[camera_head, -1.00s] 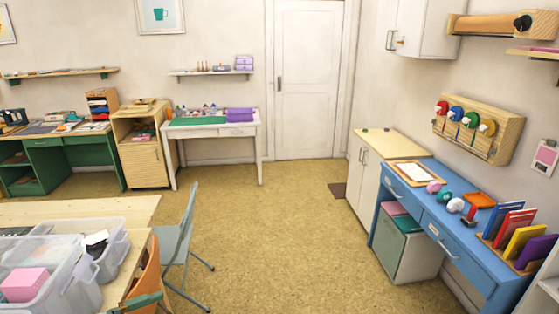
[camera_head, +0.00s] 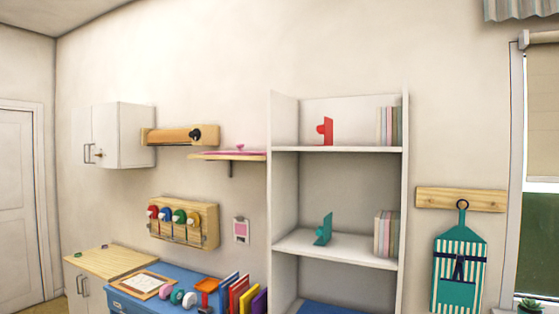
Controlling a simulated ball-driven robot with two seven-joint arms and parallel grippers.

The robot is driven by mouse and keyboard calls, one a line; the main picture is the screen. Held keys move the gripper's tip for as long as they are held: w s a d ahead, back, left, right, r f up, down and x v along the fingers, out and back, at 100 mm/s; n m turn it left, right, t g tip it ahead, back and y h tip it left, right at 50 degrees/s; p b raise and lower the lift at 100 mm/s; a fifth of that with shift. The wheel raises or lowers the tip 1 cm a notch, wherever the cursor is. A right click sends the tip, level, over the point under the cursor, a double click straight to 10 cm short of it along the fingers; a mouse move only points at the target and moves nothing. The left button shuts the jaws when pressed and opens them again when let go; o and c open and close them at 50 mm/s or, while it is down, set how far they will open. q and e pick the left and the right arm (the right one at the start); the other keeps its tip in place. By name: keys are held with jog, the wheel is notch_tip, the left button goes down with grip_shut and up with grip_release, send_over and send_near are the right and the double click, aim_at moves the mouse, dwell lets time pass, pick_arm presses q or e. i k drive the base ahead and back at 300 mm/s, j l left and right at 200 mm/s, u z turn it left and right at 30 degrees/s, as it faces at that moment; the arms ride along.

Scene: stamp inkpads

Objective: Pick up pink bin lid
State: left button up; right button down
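A thin, flat pink piece with a small pink knob on top (camera_head: 240,151), which looks like the pink bin lid, lies on a small wooden wall shelf (camera_head: 225,157). I see it almost edge-on, above the blue desk and left of the tall white shelf unit. Neither of my grippers is in view.
The blue desk (camera_head: 150,302) below holds colored stamps, an orange tray (camera_head: 207,285) and several upright colored folders (camera_head: 240,293). The white shelf unit (camera_head: 285,210) stands right of the wall shelf. A paper-roll holder (camera_head: 175,136) and white cabinet (camera_head: 122,136) are to its left.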

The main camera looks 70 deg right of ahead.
aim_at(240, 149)
jog(key=i+z, duration=0.1)
jog(key=z, duration=0.35)
jog(key=i+z, duration=0.1)
jog(key=z, duration=0.35)
jog(key=j+z, duration=0.1)
jog(key=z, duration=0.35)
jog(key=i+j+z, duration=0.1)
jog(key=z, duration=0.4)
